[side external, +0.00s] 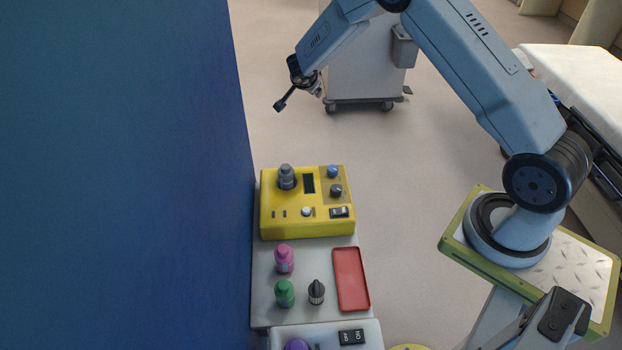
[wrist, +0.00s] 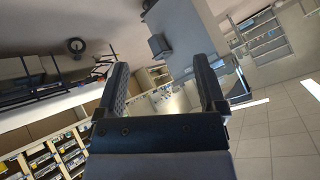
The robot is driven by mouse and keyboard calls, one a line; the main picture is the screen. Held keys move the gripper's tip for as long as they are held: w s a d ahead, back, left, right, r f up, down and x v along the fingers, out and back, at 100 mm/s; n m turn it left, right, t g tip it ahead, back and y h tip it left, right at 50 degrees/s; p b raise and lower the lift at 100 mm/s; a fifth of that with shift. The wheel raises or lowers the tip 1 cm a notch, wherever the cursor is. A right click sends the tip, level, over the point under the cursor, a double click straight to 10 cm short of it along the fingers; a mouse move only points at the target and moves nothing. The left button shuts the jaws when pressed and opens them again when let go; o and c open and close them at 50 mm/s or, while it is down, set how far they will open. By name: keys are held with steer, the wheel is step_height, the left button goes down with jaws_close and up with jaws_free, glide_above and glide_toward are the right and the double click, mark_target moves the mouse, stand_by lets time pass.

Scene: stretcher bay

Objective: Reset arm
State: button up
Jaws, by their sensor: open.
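My gripper (side external: 282,103) hangs in the air in the side external view, above and behind the yellow device, apart from everything. In the wrist view my gripper (wrist: 165,88) shows two dark fingers spread apart with nothing between them. The wrist camera looks out over the room, not at the work surface. My arm reaches up from its base at the right and bends over toward the left.
Nearer are a pink bottle (side external: 284,260), a green bottle (side external: 284,293), a dark-topped dropper bottle (side external: 316,292) and a red tray (side external: 350,279). A blue wall (side external: 120,170) stands left; a white cart (side external: 362,62) stands behind.

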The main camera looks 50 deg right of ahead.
steer(key=s+a+r+n+t+y, duration=0.25)
steer(key=s+a+r+n, duration=0.2)
steer(key=a, duration=0.25)
steer(key=s+a+r+n+t+y, duration=0.1)
steer(key=s+a+r+n+y, duration=0.3)
steer(key=a+n, duration=0.3)
steer(key=s+a+n+g, duration=0.2)
steer(key=s+n+g, duration=0.1)
steer(key=s, duration=0.8)
steer(key=s+a+f+n+g, duration=0.1)
steer(key=s+a+n+g, duration=0.2)
steer(key=s, duration=0.8)
steer(key=shift+a+y, duration=0.25)
steer(key=shift+y, duration=0.2)
steer(key=shift+w, duration=0.2)
